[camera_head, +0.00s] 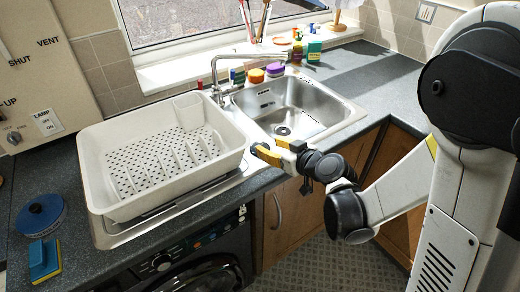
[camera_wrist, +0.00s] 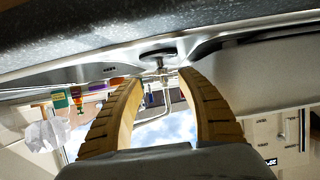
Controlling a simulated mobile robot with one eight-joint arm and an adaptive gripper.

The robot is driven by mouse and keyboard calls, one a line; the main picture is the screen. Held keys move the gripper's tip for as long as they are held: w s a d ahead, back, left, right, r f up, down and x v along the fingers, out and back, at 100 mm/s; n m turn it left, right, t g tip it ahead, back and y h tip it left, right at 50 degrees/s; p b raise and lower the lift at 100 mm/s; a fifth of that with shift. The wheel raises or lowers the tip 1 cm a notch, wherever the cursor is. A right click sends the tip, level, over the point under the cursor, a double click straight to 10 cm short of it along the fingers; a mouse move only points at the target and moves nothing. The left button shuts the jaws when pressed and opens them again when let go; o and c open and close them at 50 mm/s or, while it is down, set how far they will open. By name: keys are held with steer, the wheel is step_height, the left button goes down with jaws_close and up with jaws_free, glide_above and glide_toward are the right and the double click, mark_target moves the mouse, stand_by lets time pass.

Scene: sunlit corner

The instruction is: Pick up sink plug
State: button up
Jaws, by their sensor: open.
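A dark round disc, which looks like the sink plug (camera_wrist: 158,54), shows in the wrist view just beyond and between my fingertips, on the metal sink surface. In the head view I cannot pick it out for sure; my gripper may hide it. My gripper (camera_head: 267,150) is open and empty, with yellow fingers over the front rim of the sink, pointing left. In the wrist view its two curved fingers (camera_wrist: 158,80) stand apart, with no contact on the disc visible. The steel sink (camera_head: 318,98) has a dark round drain area (camera_head: 283,131) at its bottom.
A white dish rack (camera_head: 93,165) stands left of the sink, close to my gripper. A tap (camera_head: 215,75) rises behind. Bottles and jars (camera_head: 314,50) stand behind the basin. A blue round item (camera_head: 40,214) and a sponge (camera_head: 44,259) lie far left. The right counter is clear.

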mark_target(262, 143)
steer(key=b+x, duration=0.2)
steer(key=x, duration=0.3)
steer(key=shift+w+a, duration=0.25)
steer(key=shift+a, duration=0.05)
steer(key=shift+s, duration=0.1)
jaws_close()
